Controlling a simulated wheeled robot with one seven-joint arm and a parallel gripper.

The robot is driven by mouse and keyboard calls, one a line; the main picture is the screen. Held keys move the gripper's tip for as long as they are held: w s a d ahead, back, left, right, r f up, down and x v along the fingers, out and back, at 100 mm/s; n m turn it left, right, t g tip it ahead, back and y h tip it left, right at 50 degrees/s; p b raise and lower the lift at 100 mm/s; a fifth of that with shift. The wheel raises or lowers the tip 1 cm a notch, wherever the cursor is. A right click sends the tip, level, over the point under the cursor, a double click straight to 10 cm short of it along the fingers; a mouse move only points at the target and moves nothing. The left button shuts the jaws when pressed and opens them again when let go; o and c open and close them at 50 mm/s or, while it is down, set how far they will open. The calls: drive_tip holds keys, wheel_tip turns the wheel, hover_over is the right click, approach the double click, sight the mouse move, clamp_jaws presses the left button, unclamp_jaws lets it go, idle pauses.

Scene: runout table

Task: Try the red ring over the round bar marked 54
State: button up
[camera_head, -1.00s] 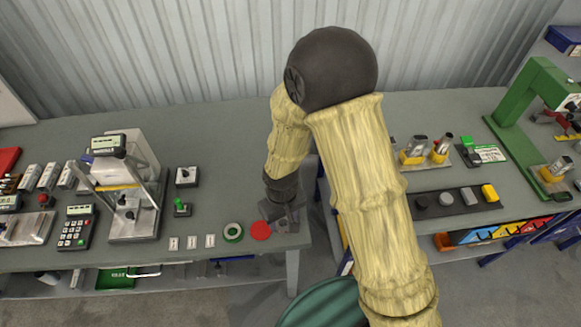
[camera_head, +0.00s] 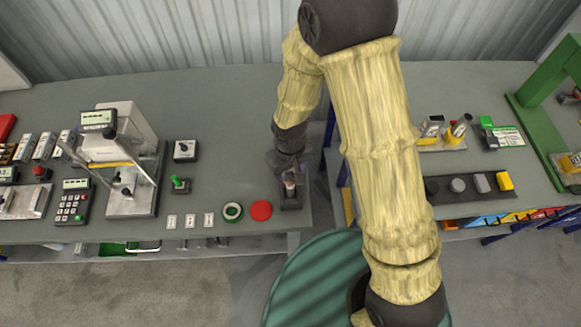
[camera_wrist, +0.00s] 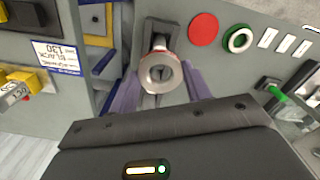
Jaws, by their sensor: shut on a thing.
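My gripper (camera_wrist: 160,92) is shut on a grey metal ring (camera_wrist: 149,77) with a hint of red at its far edge; I take it for the red ring. In the wrist view it sits between the two purple-grey fingers. A dark block (camera_head: 291,204) lies beyond and under it at the table's right end. Something grey shows through the ring's hole, perhaps the end of the round bar. I cannot tell whether the ring is around it or only above it. No 54 is readable. In the head view my gripper (camera_head: 289,176) partly hides the ring.
A bare red disc (camera_head: 261,210) and a green ring-shaped piece (camera_head: 233,211) lie left of the block, near the front edge, with several white labels beside them. A green-knobbed device (camera_head: 180,185) stands further left. A gap separates this table from the right one.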

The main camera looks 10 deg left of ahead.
sight(291, 186)
drive_tip(key=shift+f, duration=0.1)
drive_tip(key=shift+f+b, duration=2.3)
drive_tip(key=shift+f, duration=0.35)
drive_tip(key=shift+w+d, duration=0.1)
drive_tip(key=shift+f+b, duration=0.55)
drive_tip(key=shift+f, duration=0.05)
drive_tip(key=o, duration=1.1)
drive_tip(key=shift+r, duration=0.1)
